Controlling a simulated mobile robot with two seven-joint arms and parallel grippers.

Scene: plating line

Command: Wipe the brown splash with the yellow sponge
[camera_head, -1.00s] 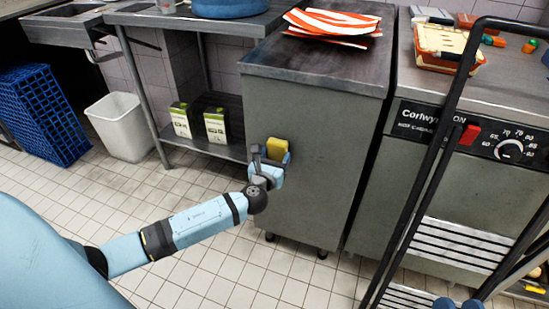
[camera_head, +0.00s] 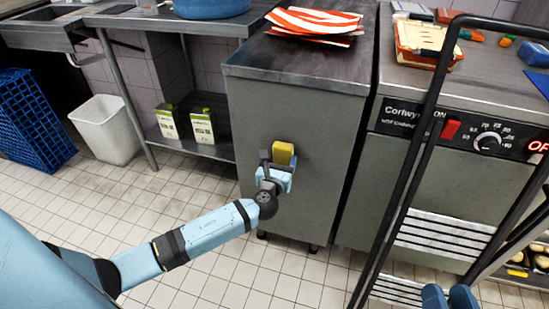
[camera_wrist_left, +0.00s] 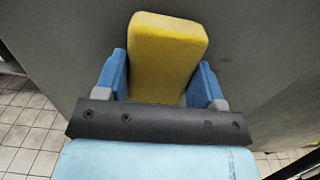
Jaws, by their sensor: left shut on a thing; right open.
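The yellow sponge (camera_head: 283,152) is held upright in my left gripper (camera_head: 277,170), in front of the grey cabinet's front face. In the left wrist view the sponge (camera_wrist_left: 165,55) sits between the two blue fingers of the left gripper (camera_wrist_left: 165,85), which are shut on it. The cabinet face is close behind it; I cannot tell whether they touch. Two blue fingertips of my right gripper (camera_head: 449,299) show at the bottom right edge, apart and with nothing seen between them.
The grey cabinet (camera_head: 285,115) has orange-striped cloths (camera_head: 314,22) on top. To its right stands a warming unit (camera_head: 430,165) behind a black rail frame (camera_head: 408,165). A white bin (camera_head: 105,130) and blue crate (camera_head: 32,120) stand left. Tiled floor between is clear.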

